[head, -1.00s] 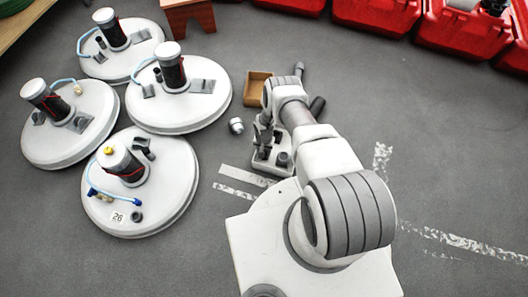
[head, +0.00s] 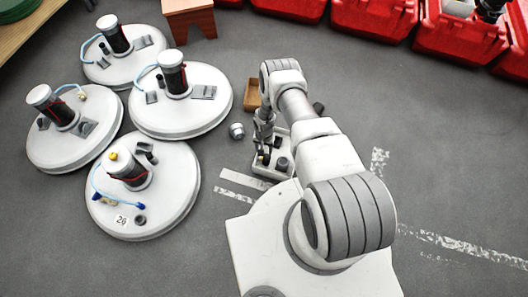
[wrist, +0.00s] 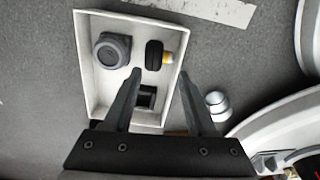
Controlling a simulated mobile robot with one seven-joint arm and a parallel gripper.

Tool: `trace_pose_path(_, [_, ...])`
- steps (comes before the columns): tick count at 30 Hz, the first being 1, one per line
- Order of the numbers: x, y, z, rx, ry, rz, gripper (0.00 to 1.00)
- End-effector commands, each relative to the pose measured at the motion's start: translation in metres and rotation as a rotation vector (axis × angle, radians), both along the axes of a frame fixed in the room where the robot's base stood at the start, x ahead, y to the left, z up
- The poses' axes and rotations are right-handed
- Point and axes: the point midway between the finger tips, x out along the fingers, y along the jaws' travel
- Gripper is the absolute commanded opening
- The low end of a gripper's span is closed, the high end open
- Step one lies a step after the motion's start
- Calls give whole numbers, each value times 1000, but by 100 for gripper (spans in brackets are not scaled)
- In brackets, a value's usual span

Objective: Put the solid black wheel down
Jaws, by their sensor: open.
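A black wheel-like piece (wrist: 153,55) stands on edge in a white tray (wrist: 88,75), with a yellow-orange part at its right side. A second dark, squarish piece (wrist: 146,97) lies lower in the tray, seen between my fingers; I cannot tell its exact shape. My gripper (wrist: 160,74) is open over the tray, its two fingers apart and holding nothing. In the head view the tray (head: 256,168) sits on the floor below my gripper, partly hidden by my arm.
A grey knob (wrist: 112,50) shares the tray. A silver cap (head: 237,131) lies on the floor left of it. White round tank lids (head: 170,205) stand further left. A brown box (head: 252,95) is behind; red crates (head: 375,20) line the back.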

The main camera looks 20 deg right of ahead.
Motion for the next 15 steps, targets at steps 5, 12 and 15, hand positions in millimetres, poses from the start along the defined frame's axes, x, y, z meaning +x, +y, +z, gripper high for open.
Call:
trace_pose_path(5, [0,0,34,0,-1,0,57])
trace_pose_path(12, [10,-1,59,-3,-9,8,57])
trace_pose_path(15, [30,-2,88,-8,-27,21,57])
